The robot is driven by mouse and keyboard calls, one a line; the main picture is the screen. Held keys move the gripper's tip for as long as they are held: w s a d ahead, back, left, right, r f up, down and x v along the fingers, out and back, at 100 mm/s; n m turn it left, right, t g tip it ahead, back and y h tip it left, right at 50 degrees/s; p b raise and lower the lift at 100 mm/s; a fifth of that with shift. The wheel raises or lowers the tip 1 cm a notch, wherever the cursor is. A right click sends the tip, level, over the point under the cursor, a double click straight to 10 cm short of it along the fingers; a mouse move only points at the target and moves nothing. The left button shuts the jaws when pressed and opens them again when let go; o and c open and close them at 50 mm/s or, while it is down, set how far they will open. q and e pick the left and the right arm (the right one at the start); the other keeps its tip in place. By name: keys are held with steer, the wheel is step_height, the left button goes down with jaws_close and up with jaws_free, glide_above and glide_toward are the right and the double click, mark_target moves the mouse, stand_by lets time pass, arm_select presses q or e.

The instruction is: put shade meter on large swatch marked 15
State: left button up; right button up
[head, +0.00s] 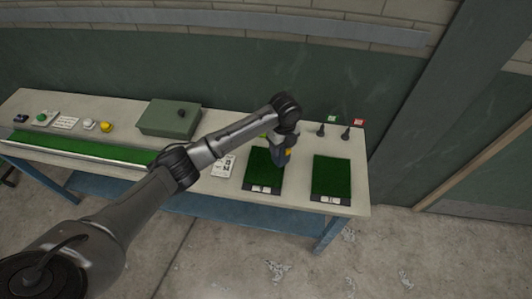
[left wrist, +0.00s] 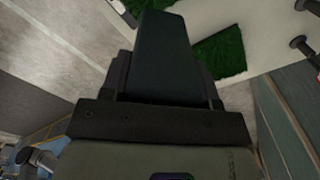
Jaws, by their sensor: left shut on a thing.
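Two large green turf swatches lie at the right end of the table, the left one (head: 260,176) and the right one (head: 332,174). Each has a dark strip with small white tags along its front edge; the numbers are too small to read. My left gripper (head: 281,148) is above the left swatch, shut on a blue-grey thing with a yellow spot, seemingly the shade meter (head: 280,159). In the left wrist view a dark tapered block (left wrist: 165,55) fills the middle, with green turf (left wrist: 220,54) beyond it. Whether it touches the swatch I cannot tell. My right gripper is not in view.
A green-grey case (head: 168,117) stands at the table's back. Two dark stands with a green flag (head: 331,119) and a red flag (head: 358,122) are behind the swatches. A white card (head: 223,166) lies left of them. Small items and a long turf strip (head: 80,147) are at left.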

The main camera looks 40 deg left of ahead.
arm_select(q)
steer(key=shift+s+a+f, duration=0.1)
steer(key=shift+a+f, duration=1)
steer(key=shift+f, duration=0.25)
steer(key=shift+w+a+f, duration=0.1)
steer(key=shift+a+f, duration=1)
steer(key=shift+f, duration=0.2)
steer(key=shift+s+a+f, duration=0.1)
steer(key=shift+a+f, duration=1)
steer(key=shift+f, duration=0.25)
steer(key=shift+f, duration=0.1)
steer(key=o, duration=1.1)
steer(key=shift+f, duration=0.1)
steer(key=shift+c, duration=0.2)
